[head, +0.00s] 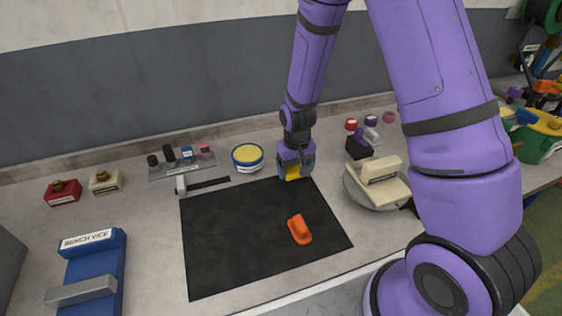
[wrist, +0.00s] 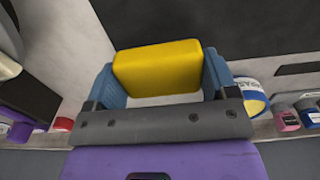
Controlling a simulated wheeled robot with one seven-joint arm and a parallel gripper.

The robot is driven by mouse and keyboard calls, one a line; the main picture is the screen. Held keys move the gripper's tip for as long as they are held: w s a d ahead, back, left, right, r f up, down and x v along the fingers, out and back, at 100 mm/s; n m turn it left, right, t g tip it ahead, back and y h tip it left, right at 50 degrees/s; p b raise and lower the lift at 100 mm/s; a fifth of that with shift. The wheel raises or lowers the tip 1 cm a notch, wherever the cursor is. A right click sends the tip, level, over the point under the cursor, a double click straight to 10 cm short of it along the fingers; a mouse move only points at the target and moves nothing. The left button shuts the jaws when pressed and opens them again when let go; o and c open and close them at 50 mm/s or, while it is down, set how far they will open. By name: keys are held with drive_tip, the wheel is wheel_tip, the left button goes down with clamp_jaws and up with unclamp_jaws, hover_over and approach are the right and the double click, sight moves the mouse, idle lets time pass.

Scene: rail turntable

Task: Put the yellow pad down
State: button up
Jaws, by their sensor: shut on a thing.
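The yellow pad (wrist: 158,69) is a plain block held between the two blue fingers of my gripper (wrist: 162,85) in the wrist view. In the head view my gripper (head: 296,172) points down at the back edge of the black mat (head: 225,235), and a little of the yellow pad (head: 292,174) shows beneath it. Whether the pad touches the surface or hangs just above it cannot be told. An orange object (head: 300,229) lies on the mat, in front of my gripper and apart from it.
A yellow-topped tin (head: 248,158) stands left of my gripper. A round turntable (head: 357,190) bearing a cream block (head: 383,180) is to the right. Small bottles in a dark holder (head: 358,148) stand behind it. A blue bench vice (head: 92,265) is front left. The mat's left half is clear.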

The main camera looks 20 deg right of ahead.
drive_tip(key=w, duration=0.5)
drive_tip(key=w+a, duration=0.1)
drive_tip(key=w, duration=0.2)
drive_tip(key=shift+f, duration=0.35)
drive_tip(key=shift+w+f, duration=0.1)
drive_tip(key=shift+f, duration=1.65)
drive_tip(key=shift+f, duration=0.15)
drive_tip(key=o, duration=0.8)
wheel_tip(320, 180, up, 12)
drive_tip(key=shift+r, duration=0.2)
